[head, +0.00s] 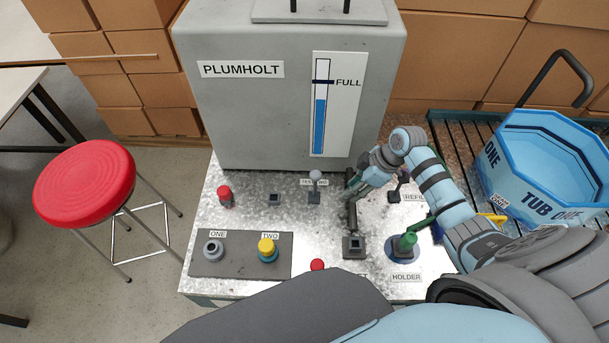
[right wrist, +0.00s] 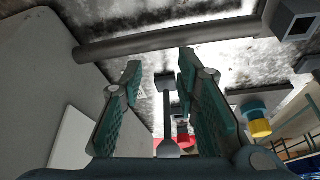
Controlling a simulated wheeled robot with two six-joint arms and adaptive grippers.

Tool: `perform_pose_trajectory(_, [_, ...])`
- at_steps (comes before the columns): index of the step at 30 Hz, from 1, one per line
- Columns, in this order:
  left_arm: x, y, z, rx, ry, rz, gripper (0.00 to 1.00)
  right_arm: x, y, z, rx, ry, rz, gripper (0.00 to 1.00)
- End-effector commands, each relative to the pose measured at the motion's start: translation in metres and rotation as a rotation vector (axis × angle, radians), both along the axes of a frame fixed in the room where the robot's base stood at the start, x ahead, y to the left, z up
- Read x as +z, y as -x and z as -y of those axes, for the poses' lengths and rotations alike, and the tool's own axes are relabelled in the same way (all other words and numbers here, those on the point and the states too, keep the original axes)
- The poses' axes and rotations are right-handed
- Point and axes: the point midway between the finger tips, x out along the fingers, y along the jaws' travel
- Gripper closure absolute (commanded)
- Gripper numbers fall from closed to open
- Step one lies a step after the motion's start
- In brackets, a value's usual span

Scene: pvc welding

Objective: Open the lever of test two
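A grey-knobbed lever (head: 315,176) stands upright on the metal bench top in front of the big grey tank. The label (head: 307,183) behind it is partly covered by the lever and seems to read TEST TWO. My right gripper (head: 353,183) is just right of this lever, beside a dark pipe. In the right wrist view, my right gripper (right wrist: 160,75) is open, and a lever with a grey round knob (right wrist: 168,149) shows between its fingers, with gaps on both sides. My left gripper is not in view.
The dark pipe (head: 352,216) rises close to the right gripper. The grey tank (head: 285,130) closes off the back. A blue tub (head: 545,165) is at right.

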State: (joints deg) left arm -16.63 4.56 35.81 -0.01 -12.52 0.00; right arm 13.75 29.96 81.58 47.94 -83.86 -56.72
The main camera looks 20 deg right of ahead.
Motion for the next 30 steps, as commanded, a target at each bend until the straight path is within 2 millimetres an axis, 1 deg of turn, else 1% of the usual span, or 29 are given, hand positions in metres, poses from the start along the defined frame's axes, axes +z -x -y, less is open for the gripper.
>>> perform_pose_trajectory(6, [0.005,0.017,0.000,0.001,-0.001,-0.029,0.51,0.002,-0.037,-0.051,0.014,-0.008,0.001,0.71])
perform_pose_trajectory(8, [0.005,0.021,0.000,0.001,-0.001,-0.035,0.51,0.001,-0.047,-0.063,0.014,-0.006,0.000,0.71])
perform_pose_trajectory(9, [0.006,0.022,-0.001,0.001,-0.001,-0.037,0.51,0.001,-0.053,-0.071,0.014,-0.006,0.000,0.71])
perform_pose_trajectory(13, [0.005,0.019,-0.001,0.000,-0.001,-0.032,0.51,0.000,-0.069,-0.092,0.012,-0.004,0.000,0.71])
perform_pose_trajectory(14, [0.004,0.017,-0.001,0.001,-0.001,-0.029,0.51,-0.003,-0.071,-0.095,0.011,-0.004,-0.002,0.71])
perform_pose_trajectory(15, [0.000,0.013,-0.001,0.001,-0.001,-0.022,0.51,-0.012,-0.071,-0.095,0.010,-0.003,-0.005,0.71])
perform_pose_trajectory(19, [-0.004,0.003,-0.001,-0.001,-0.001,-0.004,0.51,-0.026,-0.073,-0.098,0.008,-0.001,-0.003,0.71])
perform_pose_trajectory(22, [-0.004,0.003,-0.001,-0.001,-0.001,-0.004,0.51,-0.029,-0.074,-0.100,0.009,0.000,-0.002,0.71])
perform_pose_trajectory(28, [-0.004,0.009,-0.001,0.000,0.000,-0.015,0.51,-0.029,-0.074,-0.099,0.009,0.000,-0.002,0.71])
perform_pose_trajectory(29, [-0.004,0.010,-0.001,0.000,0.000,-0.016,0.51,-0.029,-0.074,-0.099,0.008,0.000,-0.002,0.73])
perform_pose_trajectory(30, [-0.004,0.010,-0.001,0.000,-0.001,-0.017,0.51,-0.029,-0.074,-0.099,0.008,0.000,-0.002,0.79])
